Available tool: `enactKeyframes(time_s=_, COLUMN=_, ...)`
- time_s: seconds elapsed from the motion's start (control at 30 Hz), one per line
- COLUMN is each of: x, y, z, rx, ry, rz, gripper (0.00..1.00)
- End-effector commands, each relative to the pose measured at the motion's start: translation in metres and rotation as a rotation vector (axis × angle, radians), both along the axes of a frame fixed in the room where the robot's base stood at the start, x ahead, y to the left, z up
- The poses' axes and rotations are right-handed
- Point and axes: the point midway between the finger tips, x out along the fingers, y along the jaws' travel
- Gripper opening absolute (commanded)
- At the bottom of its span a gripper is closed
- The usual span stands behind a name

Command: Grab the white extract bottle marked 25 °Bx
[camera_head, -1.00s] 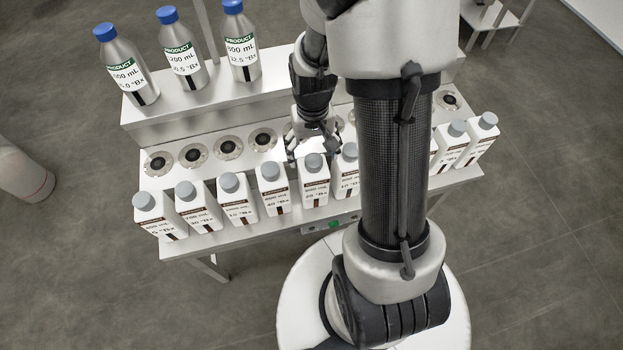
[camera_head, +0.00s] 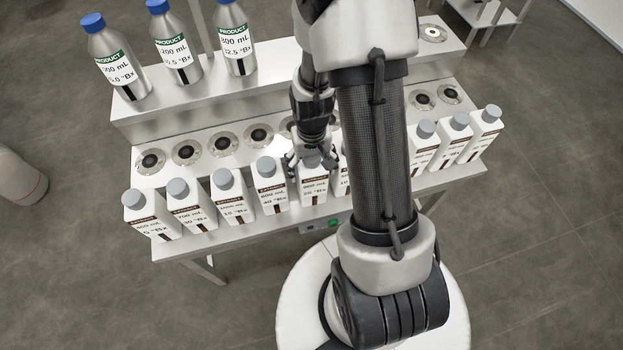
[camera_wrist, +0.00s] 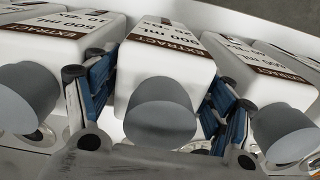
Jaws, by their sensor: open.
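A row of white extract bottles with grey caps stands along the front of the bench. The white extract bottle that seems marked 25 °Bx (camera_head: 313,188) stands upright in that row; in the head view my gripper (camera_head: 312,160) is over its top and partly hides it. In the wrist view that bottle (camera_wrist: 165,65), with its brown label band, sits between the two blue-padded fingers of my gripper (camera_wrist: 155,105). The fingers are open, one on each side of it. I cannot tell whether either pad touches it.
A neighbouring extract bottle stands close on the left (camera_head: 270,185), and another close on the right (camera_wrist: 270,85). Round ports (camera_head: 222,143) line the bench behind the row. Several blue-capped product bottles (camera_head: 176,45) stand on the raised shelf at the back left.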

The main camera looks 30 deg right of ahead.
Motion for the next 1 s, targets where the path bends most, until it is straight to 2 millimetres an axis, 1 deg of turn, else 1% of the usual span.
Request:
enactKeyframes(time_s=0.07, x=0.0001, y=0.0, z=0.0006, rx=0.0, ry=0.0, rz=0.0, gripper=0.74)
enactKeyframes(time_s=1.0, x=-0.0003, y=0.0001, z=0.0008, rx=0.0, ry=0.001, rz=0.0, gripper=0.11)
